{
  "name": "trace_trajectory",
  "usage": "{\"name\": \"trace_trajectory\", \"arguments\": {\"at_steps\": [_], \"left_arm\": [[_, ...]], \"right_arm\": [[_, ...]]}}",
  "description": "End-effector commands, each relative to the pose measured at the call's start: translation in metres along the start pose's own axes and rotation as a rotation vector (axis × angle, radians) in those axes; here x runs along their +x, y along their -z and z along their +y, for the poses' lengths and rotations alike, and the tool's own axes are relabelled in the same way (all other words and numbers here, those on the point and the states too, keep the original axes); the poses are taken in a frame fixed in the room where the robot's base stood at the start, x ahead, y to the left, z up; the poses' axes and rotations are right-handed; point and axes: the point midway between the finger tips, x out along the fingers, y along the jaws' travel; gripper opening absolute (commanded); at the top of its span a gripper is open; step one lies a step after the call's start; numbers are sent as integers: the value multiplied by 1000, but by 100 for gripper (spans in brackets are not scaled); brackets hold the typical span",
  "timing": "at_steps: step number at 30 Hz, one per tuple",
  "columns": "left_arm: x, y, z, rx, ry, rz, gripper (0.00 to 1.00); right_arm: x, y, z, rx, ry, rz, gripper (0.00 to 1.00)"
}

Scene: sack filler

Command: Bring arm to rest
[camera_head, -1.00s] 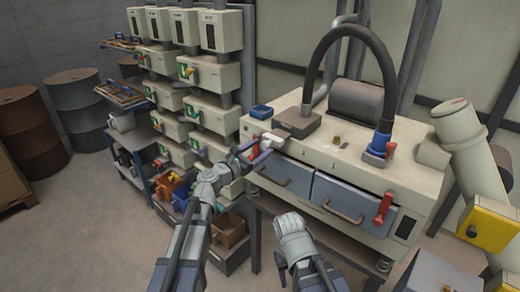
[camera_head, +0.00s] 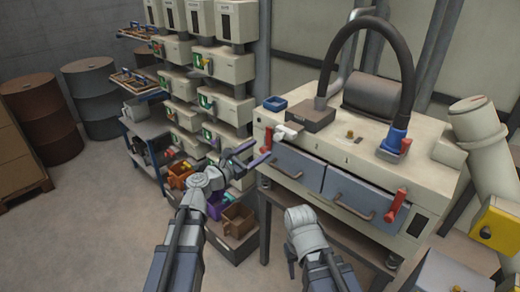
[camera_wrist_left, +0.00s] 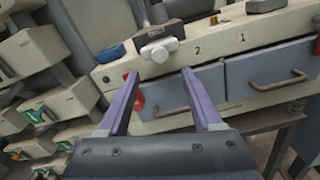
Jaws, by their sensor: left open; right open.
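My left gripper (camera_head: 257,152) is open and empty, in front of the left end of the sack filler bench (camera_head: 335,146). Its two purple fingers (camera_wrist_left: 158,98) stand wide apart in the left wrist view, with bench drawers behind them. A white piece (camera_head: 287,131) sits at the bench's front left edge, beyond the fingers; it also shows in the left wrist view (camera_wrist_left: 160,49). My right arm (camera_head: 307,238) hangs low in front of the bench, folded forward; its fingers are mostly hidden, near its lower left side.
Two drawers with handles (camera_head: 355,209) face me, with red levers (camera_head: 396,204) at the side. A blue tray (camera_head: 275,103) lies on the bench top. Bins (camera_head: 236,220) stand on a low shelf to the left. Barrels (camera_head: 92,97) stand far left; the floor there is clear.

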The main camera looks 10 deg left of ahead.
Motion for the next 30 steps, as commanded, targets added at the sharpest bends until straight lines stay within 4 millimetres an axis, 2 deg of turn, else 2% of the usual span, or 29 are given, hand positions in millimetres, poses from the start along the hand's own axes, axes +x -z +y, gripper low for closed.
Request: {"name": "trace_trajectory", "arguments": {"at_steps": [8, 11, 14, 16, 18, 22, 25, 30], "left_arm": [[0, 3, -5, 37, 17, 13, 66], [0, 15, -25, 196, 93, 66, 66], [-8, 42, -59, 480, 246, 155, 66], [-19, 66, -82, 709, 390, 219, 66], [-35, 93, -101, 928, 551, 276, 66], [-76, 139, -122, 1282, 877, 354, 66], [-110, 166, -126, 1482, 1124, 389, 66], [-165, 192, -119, 1695, 1508, 408, 66]], "right_arm": [[0, 0, 0, 0, 0, 0, 50], [0, 0, 0, 0, 0, 0, 50], [0, 0, 0, 0, 0, 0, 50], [0, 0, 0, 0, 0, 0, 50], [0, 0, 0, 0, 0, 0, 50], [0, 0, 0, 0, 0, 0, 50], [0, 0, 0, 0, 0, 0, 50], [0, 0, 0, 0, 0, 0, 50]]}}
